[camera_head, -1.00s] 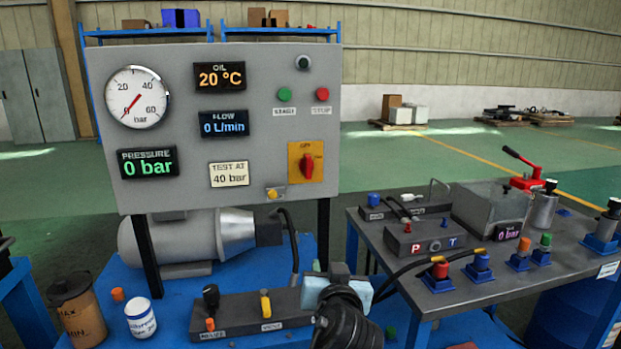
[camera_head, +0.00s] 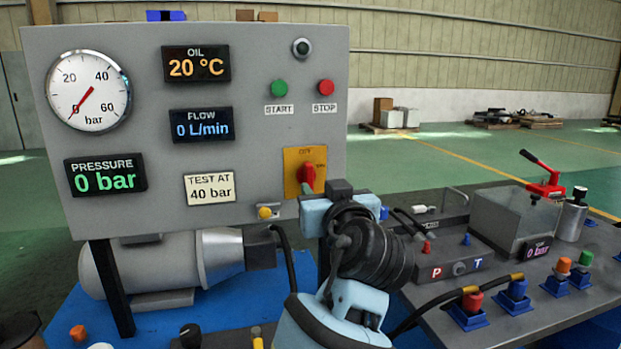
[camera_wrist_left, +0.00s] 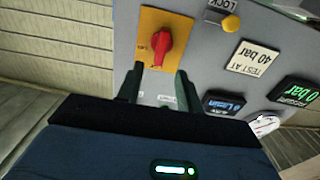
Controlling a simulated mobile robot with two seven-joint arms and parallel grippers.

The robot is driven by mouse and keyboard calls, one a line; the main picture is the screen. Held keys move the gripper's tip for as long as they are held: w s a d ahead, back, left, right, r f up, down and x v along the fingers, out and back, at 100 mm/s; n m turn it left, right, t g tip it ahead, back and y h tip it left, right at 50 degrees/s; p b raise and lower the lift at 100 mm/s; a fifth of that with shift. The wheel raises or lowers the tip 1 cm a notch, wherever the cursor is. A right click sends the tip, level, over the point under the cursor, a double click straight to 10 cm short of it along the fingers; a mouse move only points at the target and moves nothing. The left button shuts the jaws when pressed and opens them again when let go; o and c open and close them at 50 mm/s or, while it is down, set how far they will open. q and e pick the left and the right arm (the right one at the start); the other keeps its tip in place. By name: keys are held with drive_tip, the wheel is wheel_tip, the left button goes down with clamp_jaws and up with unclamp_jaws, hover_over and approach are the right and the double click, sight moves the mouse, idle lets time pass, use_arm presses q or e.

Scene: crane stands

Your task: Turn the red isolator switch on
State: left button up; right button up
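The red isolator switch (camera_head: 308,176) sits on a yellow plate (camera_head: 292,160) at the lower right of the grey panel. Its handle looks roughly upright, toward the OFF mark at the top of the plate. My left gripper (camera_head: 334,192) is just in front of the plate's lower right, and its own body hides its fingertips in the head view. In the left wrist view, which is upside down, the two dark fingers of my gripper (camera_wrist_left: 159,85) are apart and empty, pointing at the red switch (camera_wrist_left: 161,49), with a gap to it. My right gripper is out of view.
The panel (camera_head: 250,100) also carries a gauge, displays, a green START button (camera_head: 279,88), a red STOP button (camera_head: 326,87) and a small yellow knob (camera_head: 268,211) left of my gripper. A bench (camera_head: 540,310) with hoses and valves stands at the right.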

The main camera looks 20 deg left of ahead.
sight(310, 178)
use_arm(q)
drive_tip(key=x, duration=0.7)
drive_tip(key=shift+w+a, duration=0.15)
clamp_jaws()
